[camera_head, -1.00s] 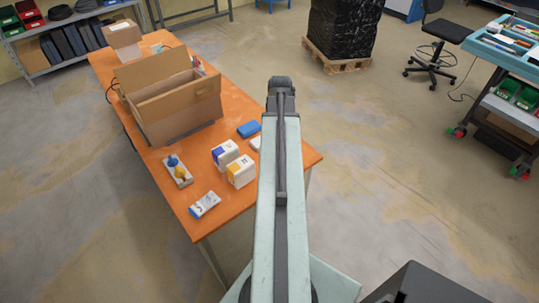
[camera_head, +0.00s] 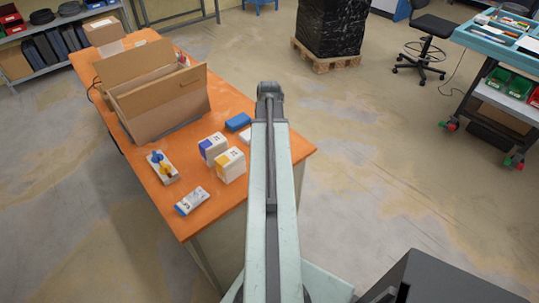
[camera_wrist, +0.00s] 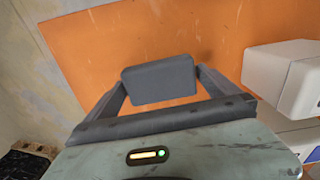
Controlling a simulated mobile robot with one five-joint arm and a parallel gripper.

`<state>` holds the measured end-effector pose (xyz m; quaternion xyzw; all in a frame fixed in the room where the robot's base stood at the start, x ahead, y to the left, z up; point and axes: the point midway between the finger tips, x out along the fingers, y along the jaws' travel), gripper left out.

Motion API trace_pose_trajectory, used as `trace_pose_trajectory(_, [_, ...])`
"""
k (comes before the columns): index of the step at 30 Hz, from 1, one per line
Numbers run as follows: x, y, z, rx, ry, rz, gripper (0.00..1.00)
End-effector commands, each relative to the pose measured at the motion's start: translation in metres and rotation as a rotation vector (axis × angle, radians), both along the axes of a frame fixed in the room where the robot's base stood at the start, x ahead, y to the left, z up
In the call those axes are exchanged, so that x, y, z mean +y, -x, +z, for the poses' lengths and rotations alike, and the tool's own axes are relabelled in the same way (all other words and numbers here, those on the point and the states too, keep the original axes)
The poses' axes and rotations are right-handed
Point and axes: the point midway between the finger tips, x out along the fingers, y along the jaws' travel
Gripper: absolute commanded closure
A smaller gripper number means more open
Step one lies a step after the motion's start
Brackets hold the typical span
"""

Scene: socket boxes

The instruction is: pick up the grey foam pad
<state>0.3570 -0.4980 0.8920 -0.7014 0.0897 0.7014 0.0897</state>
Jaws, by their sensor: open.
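The grey foam pad (camera_wrist: 158,80) is a small dark grey block with rounded edges, seen in the wrist view over the orange table. My gripper (camera_wrist: 160,82) is open, with one finger on each side of the pad. The left finger looks very close to the pad's left end, and the right finger is close to its right end. I cannot tell whether either touches it. In the head view, my arm hides the pad and my fingers.
Two white boxes with blue (camera_head: 213,148) and yellow (camera_head: 231,165) labels stand on the orange table (camera_head: 225,95). Nearby are a blue box (camera_head: 238,122), a small white-and-blue box (camera_head: 192,201), a board with blue and yellow parts (camera_head: 162,167), and an open cardboard box (camera_head: 165,110).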

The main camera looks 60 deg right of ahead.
Motion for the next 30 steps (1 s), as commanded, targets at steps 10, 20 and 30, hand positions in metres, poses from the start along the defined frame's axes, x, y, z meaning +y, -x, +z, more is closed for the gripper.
trace_pose_trajectory(10, [0.0, 0.0, 0.002, 0.0, 0.0, -0.001, 0.48])
trace_pose_trajectory(20, [-0.001, 0.001, 0.008, 0.0, 0.0, -0.002, 0.48])
trace_pose_trajectory(30, [-0.001, 0.001, 0.069, 0.0, 0.0, -0.002, 0.48])
